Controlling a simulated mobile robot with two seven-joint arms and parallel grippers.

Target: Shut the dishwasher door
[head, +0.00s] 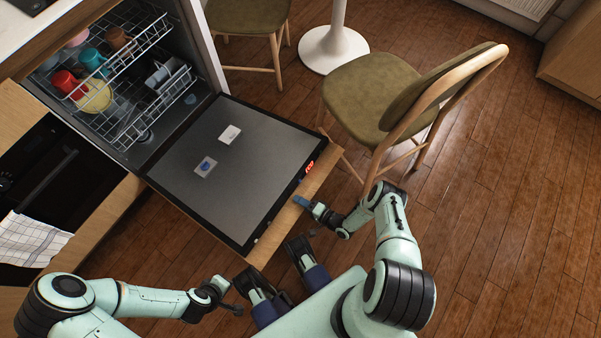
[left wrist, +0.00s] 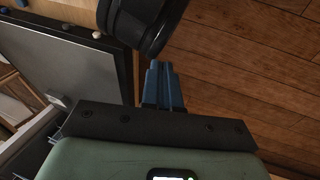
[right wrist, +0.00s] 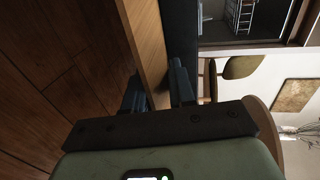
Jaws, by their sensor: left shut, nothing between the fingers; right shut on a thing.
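The dishwasher door (head: 236,165) is folded down, open, its dark inner panel facing up and its wooden front edge towards me. The dishwasher (head: 140,75) stands open at the upper left with its racks showing. My right gripper (head: 303,203) is at the right part of the door's outer edge. In the right wrist view its fingers (right wrist: 158,88) sit on either side of the wooden door panel (right wrist: 148,40), shut on it. My left gripper (head: 236,308) is apart from the door, near its lower left corner. In the left wrist view its fingers (left wrist: 162,85) are together and empty.
Racks (head: 130,90) hold cups and bowls. A chair (head: 385,100) stands close to the door's right side; another chair (head: 248,20) and a white table base (head: 333,50) are behind. An oven (head: 45,180) with a towel (head: 30,240) is at left. The floor at right is clear.

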